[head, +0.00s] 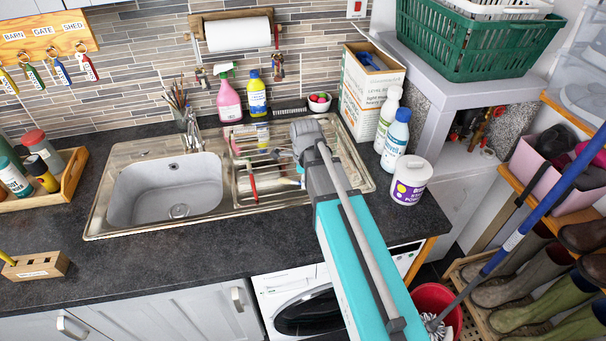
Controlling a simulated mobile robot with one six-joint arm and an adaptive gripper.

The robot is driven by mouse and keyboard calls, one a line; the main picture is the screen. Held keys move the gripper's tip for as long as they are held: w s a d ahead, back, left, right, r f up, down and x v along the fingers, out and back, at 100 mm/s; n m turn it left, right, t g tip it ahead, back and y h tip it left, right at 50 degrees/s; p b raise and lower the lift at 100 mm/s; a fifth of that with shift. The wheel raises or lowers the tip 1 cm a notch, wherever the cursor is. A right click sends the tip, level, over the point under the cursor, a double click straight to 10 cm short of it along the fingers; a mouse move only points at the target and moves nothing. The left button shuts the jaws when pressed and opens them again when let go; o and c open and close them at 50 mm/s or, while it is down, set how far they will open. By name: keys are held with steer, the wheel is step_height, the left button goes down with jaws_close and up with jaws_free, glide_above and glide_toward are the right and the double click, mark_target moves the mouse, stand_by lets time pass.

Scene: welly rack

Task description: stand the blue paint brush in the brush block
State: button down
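The wooden brush block (36,265) sits on the dark worktop at the far left, with a label on its front. A yellow handle (7,257) stands up at its left end. I cannot make out the blue paint brush for certain. A red-handled tool (252,182) and a pale, slim item (283,184) lie on the steel drainer. My arm reaches in from the lower right over the drainer. My gripper (284,153) is small and partly hidden by my wrist above the drainer. Whether it is open or holds anything does not show clearly.
The sink bowl (165,190) lies between the drainer and the block. A jar of brushes (186,117), a pink spray bottle (229,100) and a yellow bottle (256,94) stand behind. A wooden tray (70,178) holds several pots.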

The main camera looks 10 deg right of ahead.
steer(key=s+r+p, duration=0.3)
steer(key=s, duration=0.5)
steer(key=shift+s+r, duration=0.25)
steer(key=shift+r, duration=0.05)
step_height(320, 180, down, 3)
steer(key=b, duration=0.3)
stand_by(0.3)
steer(key=shift+d+r, duration=0.1)
stand_by(0.4)
